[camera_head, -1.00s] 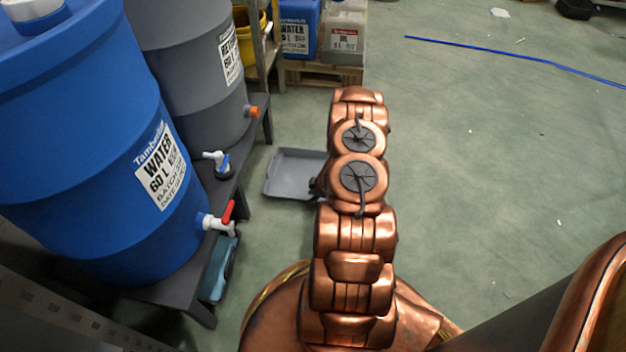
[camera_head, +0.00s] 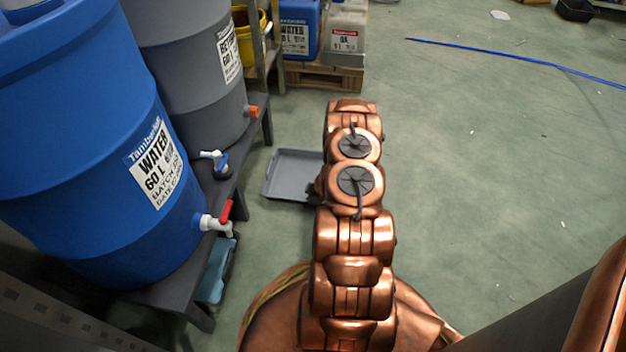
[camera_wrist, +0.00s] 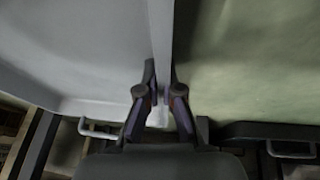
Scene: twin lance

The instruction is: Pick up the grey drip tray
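The grey drip tray (camera_head: 290,175) lies on the floor just right of the drum bench, a shallow rectangle with a raised rim. My arm covers its right side in the head view. In the wrist view the tray's inside (camera_wrist: 85,50) fills the left, and its side wall (camera_wrist: 163,35) runs down the middle. My gripper (camera_wrist: 161,68) has one dark finger on each side of this wall. The fingers are drawn close together and appear to press on it. The gripper itself is hidden in the head view.
The bench (camera_head: 190,285) carries a blue water drum (camera_head: 90,150) and a grey drum (camera_head: 190,60) with taps jutting toward the tray. Containers stand on a wooden pallet (camera_head: 322,78) behind.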

